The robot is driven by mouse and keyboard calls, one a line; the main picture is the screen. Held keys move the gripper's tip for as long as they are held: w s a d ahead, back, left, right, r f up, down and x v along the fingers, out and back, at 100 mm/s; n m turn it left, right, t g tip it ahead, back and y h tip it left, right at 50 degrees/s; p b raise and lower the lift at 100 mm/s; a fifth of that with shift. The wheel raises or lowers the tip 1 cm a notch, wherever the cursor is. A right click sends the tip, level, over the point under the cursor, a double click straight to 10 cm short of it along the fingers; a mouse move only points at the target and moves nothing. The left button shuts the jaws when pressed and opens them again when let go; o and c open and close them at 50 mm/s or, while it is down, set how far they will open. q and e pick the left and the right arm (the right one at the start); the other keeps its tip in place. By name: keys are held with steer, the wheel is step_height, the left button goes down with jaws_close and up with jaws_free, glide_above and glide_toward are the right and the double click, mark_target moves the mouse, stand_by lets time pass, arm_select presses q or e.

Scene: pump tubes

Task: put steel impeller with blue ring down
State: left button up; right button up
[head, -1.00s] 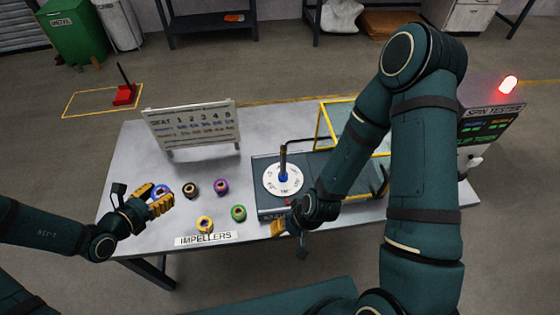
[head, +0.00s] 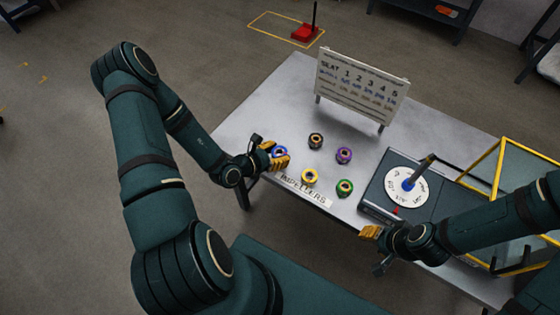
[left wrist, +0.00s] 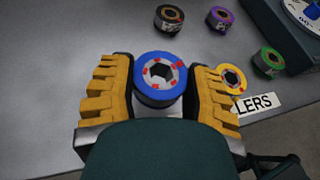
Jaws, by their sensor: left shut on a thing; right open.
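The steel impeller with the blue ring (left wrist: 160,76) is between the yellow fingers of my left gripper (left wrist: 160,95) in the left wrist view. It is upright, with its hexagonal hole and red marks facing the camera. In the head view the blue impeller (head: 280,152) is at the left end of the impeller group, partly hidden by my left gripper (head: 276,160). I cannot tell whether its base touches the table. My right gripper (head: 371,232) is open and empty at the table's front edge, beside the tester base.
Black (head: 316,140), purple (head: 343,155), yellow (head: 310,177) and green (head: 345,188) impellers stand right of it. The IMPELLERS label (head: 306,190) lies in front. A seat board (head: 362,85) stands behind. A white dial (head: 407,187) with a post is at right. Bare table lies left of the board.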

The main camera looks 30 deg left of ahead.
arm_select(q)
steer(key=shift+f+b, duration=0.6)
steer(key=shift+f, duration=1.4)
steer(key=shift+f, duration=0.2)
steer(key=o, duration=1.2)
